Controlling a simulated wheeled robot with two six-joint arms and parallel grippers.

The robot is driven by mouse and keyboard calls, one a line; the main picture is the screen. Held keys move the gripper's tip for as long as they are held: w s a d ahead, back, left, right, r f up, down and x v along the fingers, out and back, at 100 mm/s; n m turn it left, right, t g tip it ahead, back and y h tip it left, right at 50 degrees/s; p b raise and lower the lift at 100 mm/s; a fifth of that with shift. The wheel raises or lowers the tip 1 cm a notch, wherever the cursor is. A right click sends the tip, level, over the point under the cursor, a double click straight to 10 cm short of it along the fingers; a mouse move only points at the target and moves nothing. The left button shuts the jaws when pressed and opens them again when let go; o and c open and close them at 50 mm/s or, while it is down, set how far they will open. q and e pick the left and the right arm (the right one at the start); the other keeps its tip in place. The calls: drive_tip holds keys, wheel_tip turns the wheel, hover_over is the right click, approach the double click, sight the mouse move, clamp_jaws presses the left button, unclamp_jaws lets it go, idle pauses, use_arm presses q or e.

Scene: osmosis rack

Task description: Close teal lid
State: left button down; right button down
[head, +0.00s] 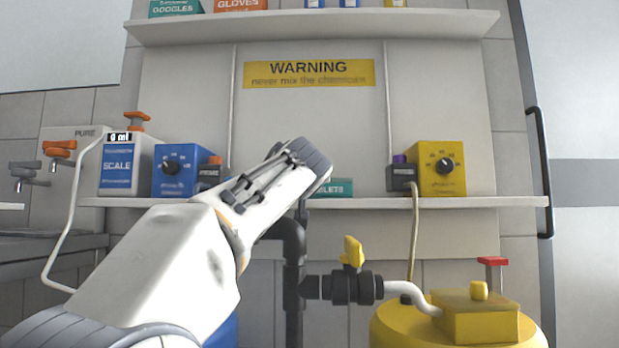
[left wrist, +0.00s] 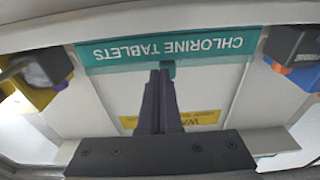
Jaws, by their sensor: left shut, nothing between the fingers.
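A teal strip lettered CHLORINE TABLETS (left wrist: 165,50) crosses the upper part of the left wrist view, upside down, with a small teal tab at its middle. In the head view only the teal right end (head: 335,188) shows on the lower shelf; my left arm hides the rest. My left gripper (left wrist: 164,75) is shut and empty. Its dark fingertips overlap the tab in the picture; I cannot tell whether they touch it. In the head view the fingers are hidden behind my wrist. I cannot tell the lid's angle. My right gripper is not in view.
Below are a black pipe valve with yellow handle (head: 353,252) and a yellow tank (head: 390,325). An upper shelf (head: 320,28) overhangs.

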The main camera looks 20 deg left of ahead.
use_arm(q)
drive_tip(key=shift+w+f, duration=0.15)
drive_tip(key=shift+f, duration=0.3)
